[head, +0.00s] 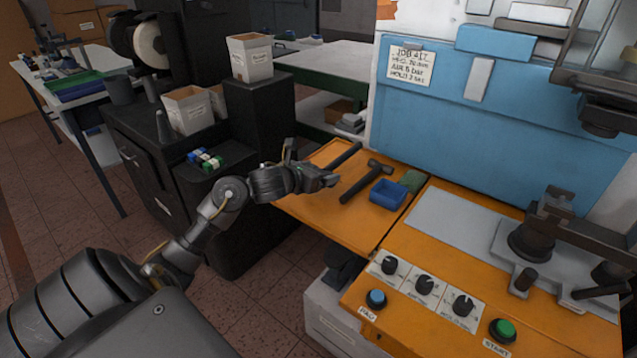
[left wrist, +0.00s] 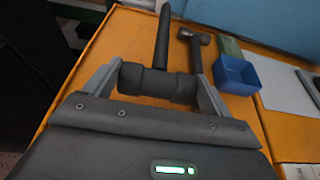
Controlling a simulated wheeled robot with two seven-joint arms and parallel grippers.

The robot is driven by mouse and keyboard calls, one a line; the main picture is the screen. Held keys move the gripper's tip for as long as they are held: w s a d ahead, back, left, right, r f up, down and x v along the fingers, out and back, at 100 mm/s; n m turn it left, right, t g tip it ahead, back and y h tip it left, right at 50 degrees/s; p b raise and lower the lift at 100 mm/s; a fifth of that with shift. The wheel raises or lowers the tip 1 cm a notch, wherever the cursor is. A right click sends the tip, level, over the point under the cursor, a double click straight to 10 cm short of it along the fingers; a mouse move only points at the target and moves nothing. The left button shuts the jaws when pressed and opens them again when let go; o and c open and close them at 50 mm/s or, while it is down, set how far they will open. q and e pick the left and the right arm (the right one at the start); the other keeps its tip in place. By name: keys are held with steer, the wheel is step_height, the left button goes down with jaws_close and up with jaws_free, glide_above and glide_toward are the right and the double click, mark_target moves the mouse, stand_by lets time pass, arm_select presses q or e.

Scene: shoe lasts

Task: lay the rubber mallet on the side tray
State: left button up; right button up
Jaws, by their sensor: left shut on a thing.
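The rubber mallet is black, with a thick cylindrical head (left wrist: 157,83) and a straight handle (head: 345,156). My left gripper (head: 328,178) is shut on the mallet's head. In the left wrist view the two fingers (left wrist: 157,86) press on its two ends, and the handle points away from me. The mallet is over the left part of the orange side tray (head: 340,219); whether it touches the surface I cannot tell. In the head view the gripper hides most of the mallet's head. My right gripper is not in view.
A hammer (head: 366,179), a blue bin (head: 388,194) and a green block (head: 412,181) lie to the right of the mallet on the tray. The blue machine panel (head: 480,120) rises behind. The front of the tray is clear. Dark cabinets (head: 262,120) stand left.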

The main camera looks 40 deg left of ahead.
arm_select(q)
steer(key=f, duration=0.3)
steer(key=shift+w+f, duration=0.15)
steer(key=shift+w, duration=0.05)
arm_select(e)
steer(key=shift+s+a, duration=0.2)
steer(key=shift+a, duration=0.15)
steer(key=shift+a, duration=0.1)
arm_select(q)
steer(key=shift+f, duration=0.1)
steer(key=shift+a+f, duration=0.1)
steer(key=o, duration=1.1)
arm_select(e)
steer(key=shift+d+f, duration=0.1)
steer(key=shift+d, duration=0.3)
